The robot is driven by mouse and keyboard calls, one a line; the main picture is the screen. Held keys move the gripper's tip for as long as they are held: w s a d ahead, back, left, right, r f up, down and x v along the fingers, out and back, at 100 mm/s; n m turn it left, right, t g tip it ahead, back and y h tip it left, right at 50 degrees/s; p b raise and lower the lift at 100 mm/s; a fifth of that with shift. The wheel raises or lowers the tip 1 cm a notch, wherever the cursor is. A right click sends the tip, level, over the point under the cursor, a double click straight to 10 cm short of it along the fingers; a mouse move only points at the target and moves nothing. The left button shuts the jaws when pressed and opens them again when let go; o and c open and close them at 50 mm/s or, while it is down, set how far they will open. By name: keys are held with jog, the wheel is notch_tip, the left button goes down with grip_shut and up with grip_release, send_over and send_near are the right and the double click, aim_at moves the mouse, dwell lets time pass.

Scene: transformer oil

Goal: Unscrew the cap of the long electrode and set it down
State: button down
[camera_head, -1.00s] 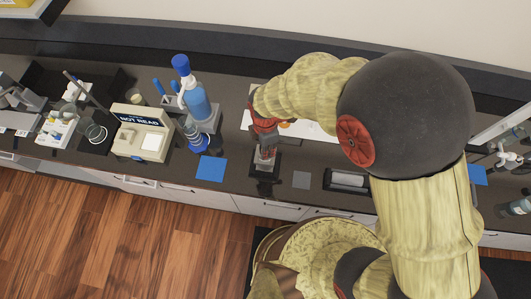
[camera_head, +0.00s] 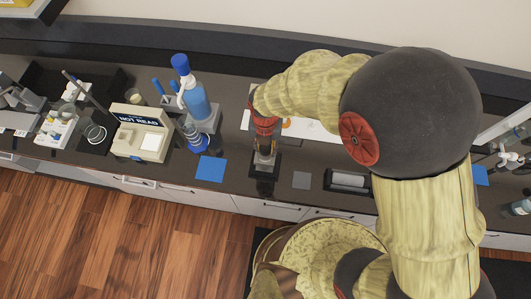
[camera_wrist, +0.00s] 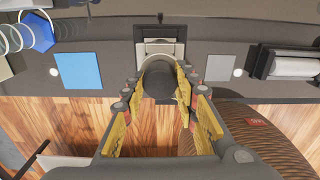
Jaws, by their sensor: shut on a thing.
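A dark round cylinder, which looks like the cap of the long electrode (camera_wrist: 158,84), sits between my finger pads in the wrist view. A pale ring shows just behind it. My gripper (camera_wrist: 160,80) is shut on this cap, with its yellow-padded fingers on either side. In the head view my gripper (camera_head: 265,163) points down over a small dark stand (camera_wrist: 141,33) near the counter's front edge. The electrode's body is hidden, so I cannot tell whether the cap is still joined to it.
A blue square mat (camera_head: 210,168) lies left of the stand and a grey square (camera_head: 301,180) lies right. A dark tray with a pale roller (camera_head: 348,180) is farther right. A blue bottle (camera_head: 196,100) and a beige instrument (camera_head: 141,132) stand left.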

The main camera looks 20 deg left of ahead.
jog(key=c, duration=1.4)
grip_release()
jog(key=shift+o, duration=0.5)
